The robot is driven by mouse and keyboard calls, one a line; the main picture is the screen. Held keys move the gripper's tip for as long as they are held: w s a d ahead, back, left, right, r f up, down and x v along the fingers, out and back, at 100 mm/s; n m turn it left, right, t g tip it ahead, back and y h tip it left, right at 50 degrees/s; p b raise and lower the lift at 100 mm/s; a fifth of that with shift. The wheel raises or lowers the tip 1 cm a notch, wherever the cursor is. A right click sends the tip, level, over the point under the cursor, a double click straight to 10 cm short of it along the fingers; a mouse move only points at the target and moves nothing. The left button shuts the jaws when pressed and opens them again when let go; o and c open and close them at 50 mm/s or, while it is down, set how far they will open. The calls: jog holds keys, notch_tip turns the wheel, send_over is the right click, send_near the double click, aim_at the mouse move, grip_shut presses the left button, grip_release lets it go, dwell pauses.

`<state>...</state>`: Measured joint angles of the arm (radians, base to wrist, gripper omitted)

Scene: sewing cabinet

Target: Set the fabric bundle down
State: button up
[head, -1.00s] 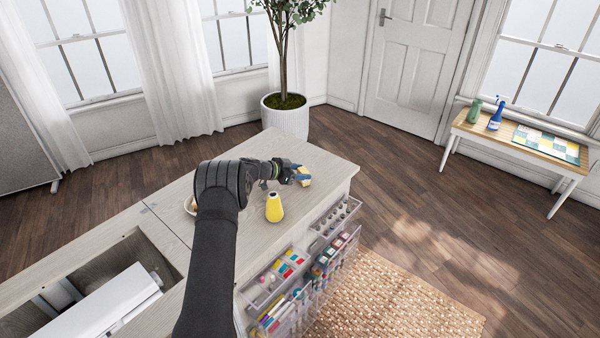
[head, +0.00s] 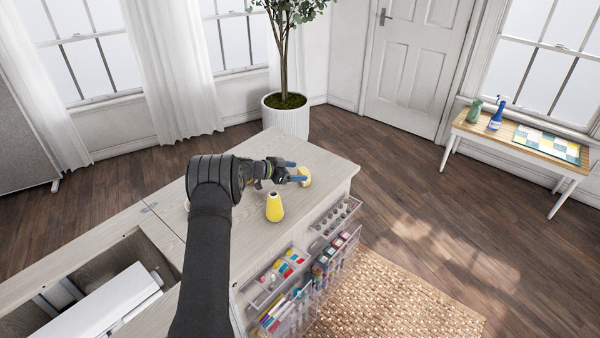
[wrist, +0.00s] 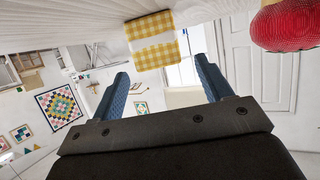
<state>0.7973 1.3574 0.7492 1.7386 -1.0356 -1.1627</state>
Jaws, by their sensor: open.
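The fabric bundle (head: 305,178) is a small yellow and white checked roll with a pale band around it. It rests on the cabinet top (head: 325,166) near the far right corner. In the wrist view, which is upside down, the bundle (wrist: 151,24) sits on the pale surface, just beyond the fingertips. My gripper (head: 296,172) is open, with its blue fingers spread and nothing between them. The gripper (wrist: 161,68) is just left of the bundle in the head view and appears clear of it.
A yellow cone (head: 274,207) stands on the cabinet top, in front of the gripper. A red rounded, textured object (wrist: 287,26) is close by in the wrist view. Clear bins (head: 275,280) hang on the cabinet's right side. A potted tree (head: 286,115) stands behind.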

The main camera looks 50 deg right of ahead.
aim_at(300, 171)
jog(key=v, duration=0.9)
jog(key=shift+a, duration=0.2)
jog(key=shift+w+r, duration=0.1)
jog(key=x, duration=1.2)
notch_tip(300, 171, up, 2)
jog(key=shift+r, duration=0.95)
